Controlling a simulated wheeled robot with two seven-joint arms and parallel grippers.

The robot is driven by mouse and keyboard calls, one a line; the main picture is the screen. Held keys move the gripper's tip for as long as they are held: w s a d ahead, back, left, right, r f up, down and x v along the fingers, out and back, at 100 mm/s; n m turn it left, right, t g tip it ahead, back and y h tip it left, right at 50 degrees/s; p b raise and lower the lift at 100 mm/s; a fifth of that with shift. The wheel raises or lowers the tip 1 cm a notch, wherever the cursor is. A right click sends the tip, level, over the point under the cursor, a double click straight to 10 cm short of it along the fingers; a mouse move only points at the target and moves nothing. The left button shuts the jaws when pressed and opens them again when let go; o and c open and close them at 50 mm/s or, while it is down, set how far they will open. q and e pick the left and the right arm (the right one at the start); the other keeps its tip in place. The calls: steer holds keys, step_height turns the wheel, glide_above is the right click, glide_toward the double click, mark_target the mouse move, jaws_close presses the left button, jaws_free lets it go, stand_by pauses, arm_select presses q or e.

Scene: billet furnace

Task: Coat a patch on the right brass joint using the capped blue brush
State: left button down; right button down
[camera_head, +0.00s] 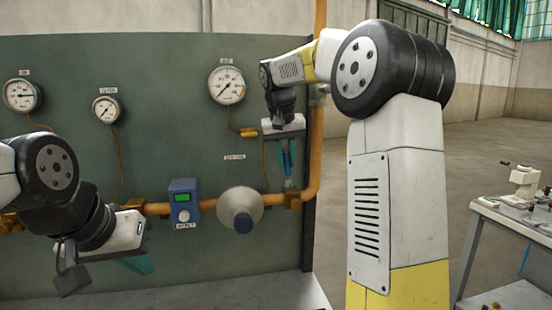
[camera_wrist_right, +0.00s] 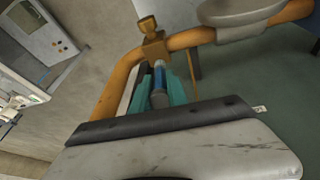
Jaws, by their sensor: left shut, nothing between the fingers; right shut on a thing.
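The right brass joint (camera_head: 292,200) sits on the orange pipe at the panel's right edge. It also shows in the right wrist view (camera_wrist_right: 153,48). My right gripper (camera_head: 287,172) is shut on the blue brush (camera_wrist_right: 159,84), which lies between its teal fingers. The brush points at the joint, its pale end at or very near the brass; I cannot tell whether they touch. No separate cap or coated patch can be made out. My left gripper (camera_head: 140,264) is shut and empty, low in front of the panel at the left.
The orange pipe (camera_head: 317,110) runs along the panel and up its right edge. A blue meter box (camera_head: 184,203), a round grey fitting (camera_head: 240,210) and several gauges (camera_head: 226,85) are on the panel (camera_head: 150,75). A metal table (camera_head: 515,222) stands at the right; open floor lies behind it.

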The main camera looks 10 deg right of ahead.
mark_target(287, 147)
steer(key=shift+s, duration=2)
steer(key=shift+w, duration=0.1)
steer(key=shift+w, duration=1.9)
steer(key=shift+r, duration=3)
steer(key=shift+r, duration=1.5)
